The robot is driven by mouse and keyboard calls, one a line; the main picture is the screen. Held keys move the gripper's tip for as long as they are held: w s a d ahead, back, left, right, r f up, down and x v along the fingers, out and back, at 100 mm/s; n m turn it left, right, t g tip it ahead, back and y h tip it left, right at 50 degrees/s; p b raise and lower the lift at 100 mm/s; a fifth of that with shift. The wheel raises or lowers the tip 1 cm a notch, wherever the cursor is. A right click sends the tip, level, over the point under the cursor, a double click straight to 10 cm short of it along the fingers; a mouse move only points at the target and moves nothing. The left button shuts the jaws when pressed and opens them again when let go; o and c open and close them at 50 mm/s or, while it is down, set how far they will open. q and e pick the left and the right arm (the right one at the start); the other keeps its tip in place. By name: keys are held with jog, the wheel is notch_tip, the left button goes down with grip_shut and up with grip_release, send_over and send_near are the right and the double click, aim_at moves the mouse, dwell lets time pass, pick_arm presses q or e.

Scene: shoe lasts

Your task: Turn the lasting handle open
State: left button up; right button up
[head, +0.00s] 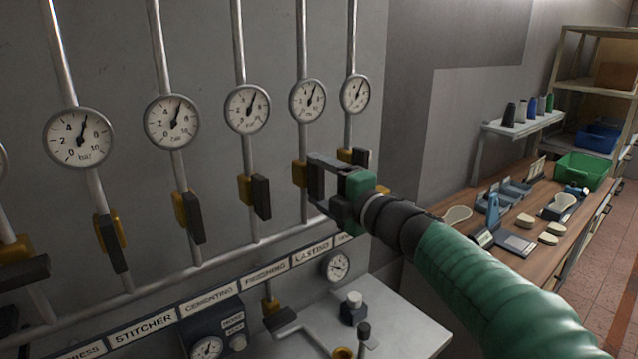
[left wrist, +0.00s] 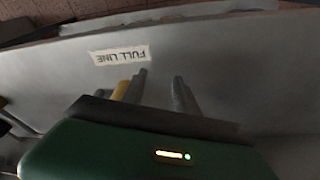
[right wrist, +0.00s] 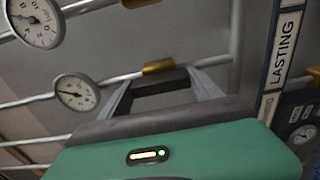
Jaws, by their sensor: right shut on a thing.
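The lasting valve has a yellow body (head: 299,173) on the fourth full pipe from the left, above the LASTING label (head: 311,254). My right gripper (head: 314,181) is at this valve, closed on its dark handle. The gripper hides most of the handle, so I cannot tell its angle in the head view. In the right wrist view, the fingers (right wrist: 163,88) straddle the handle in front of the yellow body (right wrist: 158,67). My left gripper shows only in the left wrist view, its fingers (left wrist: 158,88) apart and empty, near a FULL LINE label (left wrist: 120,55).
Neighbouring dark handles (head: 261,197) hang along their pipes; the far-left handle (head: 25,274) lies across its pipe. Gauges (head: 307,100) are above. A grey bench (head: 400,320) and a wooden table (head: 545,215) stand right.

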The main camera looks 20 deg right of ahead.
jog(key=shift+a+f, duration=0.1)
jog(key=shift+f, duration=0.35)
jog(key=o, duration=1.1)
pick_arm(q)
jog(key=shift+s, duration=0.1)
pick_arm(e)
jog(key=shift+o, duration=1.1)
jog(key=shift+s+r, duration=0.1)
jog(key=shift+o, duration=0.3)
jog(key=shift+r, duration=0.15)
